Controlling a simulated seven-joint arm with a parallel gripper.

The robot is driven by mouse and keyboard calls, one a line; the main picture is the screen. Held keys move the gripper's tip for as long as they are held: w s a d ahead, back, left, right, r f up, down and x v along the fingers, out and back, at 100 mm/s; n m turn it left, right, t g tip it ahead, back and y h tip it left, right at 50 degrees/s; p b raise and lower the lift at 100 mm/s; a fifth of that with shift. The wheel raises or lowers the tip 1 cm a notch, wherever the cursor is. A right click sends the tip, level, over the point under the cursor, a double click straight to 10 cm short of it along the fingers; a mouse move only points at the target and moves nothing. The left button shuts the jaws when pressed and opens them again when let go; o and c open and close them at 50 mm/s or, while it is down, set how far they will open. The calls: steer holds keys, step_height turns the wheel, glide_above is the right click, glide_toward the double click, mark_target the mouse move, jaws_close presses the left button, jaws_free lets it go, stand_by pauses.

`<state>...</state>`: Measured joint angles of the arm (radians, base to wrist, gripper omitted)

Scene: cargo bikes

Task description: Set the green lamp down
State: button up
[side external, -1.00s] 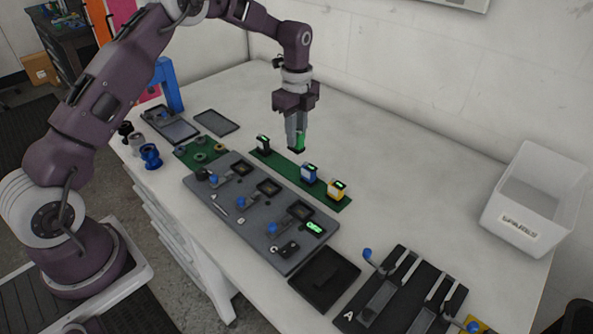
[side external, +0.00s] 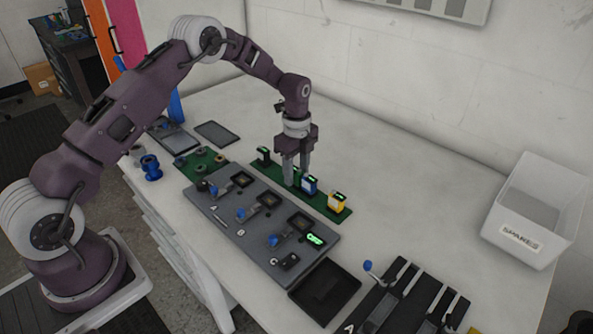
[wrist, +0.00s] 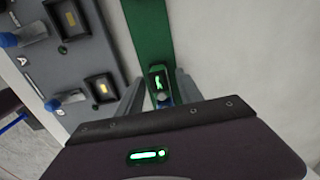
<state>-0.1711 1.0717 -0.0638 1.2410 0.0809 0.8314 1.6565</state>
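The green lamp (side external: 296,173) stands on the green strip (side external: 281,169), between the black lamp (side external: 263,156) and the blue lamp (side external: 310,186). My gripper (side external: 295,178) is low over the strip with its fingers around the green lamp. In the wrist view the green lamp (wrist: 158,79) shows its lit top between the two spread fingers (wrist: 157,85), with room on both sides, so my gripper looks open. The blue lamp (wrist: 165,101) shows just below it there, partly hidden by my gripper. The yellow lamp (side external: 337,202) stands near the strip's right end.
A grey panel (side external: 222,208) with blue-knobbed clamps lies along the strip's front. A black tray (side external: 325,290) and a black slotted fixture (side external: 405,305) lie at the right front. A white bin (side external: 535,210) stands far right. The tabletop behind the strip is clear.

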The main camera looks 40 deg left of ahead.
step_height(320, 180, up, 13)
step_height(320, 180, up, 6)
steer(key=n+t, duration=0.1)
steer(key=n, duration=0.1)
glide_above(297, 170)
steer(key=s, duration=0.3)
steer(key=s+d+r+n+t, duration=0.1)
steer(key=s+d+r+n, duration=0.35)
steer(key=s+r, duration=0.55)
steer(key=s+d+n+t, duration=0.2)
steer(key=s+n, duration=0.9)
steer(key=s, duration=1.1)
steer(key=shift+s+f+t, duration=0.2)
steer(key=shift+f+t, duration=0.2)
steer(key=shift+t, duration=0.4)
steer(key=shift+n, duration=0.25)
